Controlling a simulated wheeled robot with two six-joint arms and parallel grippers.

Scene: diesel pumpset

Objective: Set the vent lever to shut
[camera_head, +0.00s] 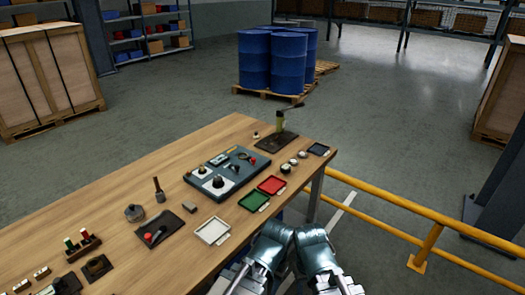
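A blue-grey panel (211,185) lies on the wooden workbench (163,235). It carries several small fittings, among them a dark round part on a white plate (219,183), a dark part near the middle and a red piece. A device with a pale upright body (279,119) and a dark handle pointing up and right stands on a dark plate at the far bench end. I cannot tell which part is the vent lever or how it is set. My arms' teal links show at the bottom middle, beside the bench; I can make out no gripper fingers.
Green (253,201), red (271,185) and white (212,231) trays line the bench's near edge. A yellow rail (400,208) runs right of the bench. Blue barrels (288,65) stand behind.

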